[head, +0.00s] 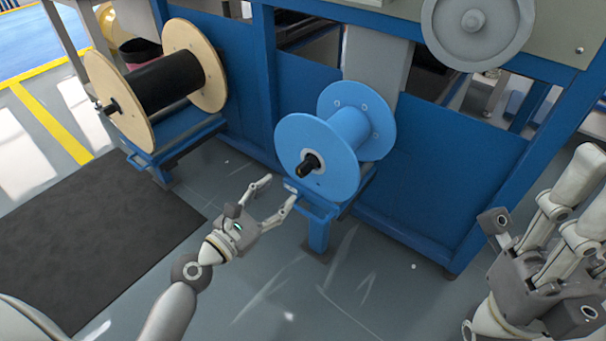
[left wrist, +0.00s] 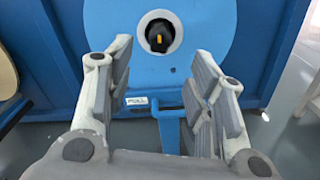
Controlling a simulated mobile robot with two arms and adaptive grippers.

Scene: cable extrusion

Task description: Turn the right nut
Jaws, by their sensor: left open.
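The right nut is a small black knob (head: 308,165) on the shaft at the centre of the blue spool (head: 350,127). In the left wrist view the nut (left wrist: 160,36) sits in the spool's hub, with an orange mark on its dark end. My left gripper (head: 278,191) is open and empty, in front of and below the nut, and touches nothing that I can see. In the left wrist view its two fingers (left wrist: 162,88) stand wide apart, with the nut beyond and above the gap. My right gripper (head: 594,185) is open at the right edge, partly cut off, away from the spool.
A wooden-flanged spool (head: 203,62) of black cable stands at the left on a blue stand, with a black shaft end (head: 111,108). The blue machine frame (head: 440,165) is behind both spools. A dark mat (head: 95,230) lies at the left; the grey floor in front is clear.

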